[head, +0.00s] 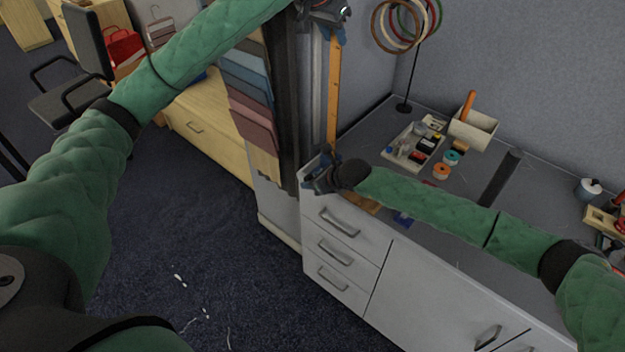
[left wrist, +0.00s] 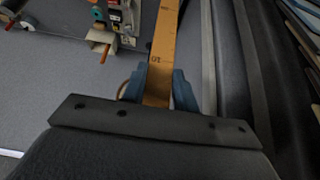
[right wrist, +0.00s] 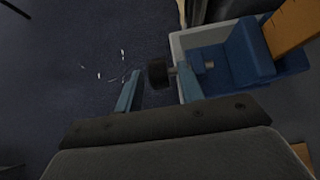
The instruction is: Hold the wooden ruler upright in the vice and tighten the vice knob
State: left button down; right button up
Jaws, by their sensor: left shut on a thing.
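The wooden ruler (head: 333,95) stands nearly upright at the table's near left corner. My left gripper (head: 335,22) is shut on its upper part; in the left wrist view the ruler (left wrist: 162,55) lies between the blue fingers (left wrist: 158,88). The blue vice (right wrist: 245,50) is at the table corner, with the ruler's lower part (right wrist: 290,28) at its jaws. How firmly the jaws grip it cannot be told. The black vice knob (right wrist: 158,72) sits between the spread fingers of my right gripper (right wrist: 158,80), with gaps on both sides. In the head view my right gripper (head: 318,184) largely hides the vice.
The grey table (head: 440,205) holds a parts tray (head: 415,148), a pale box (head: 474,130) with an orange-handled tool, and a ring stand (head: 405,107). Hanging fabric swatches (head: 250,100) stand left of the ruler. Open floor (head: 230,240) lies left of the drawers (head: 340,240).

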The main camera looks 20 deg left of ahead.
jog(key=shift+r, duration=0.15)
jog(key=v, duration=1.1)
jog(key=shift+d, duration=0.35)
jog(key=shift+r, duration=0.15)
pick_arm(q)
jog(key=c, duration=1)
grip_release()
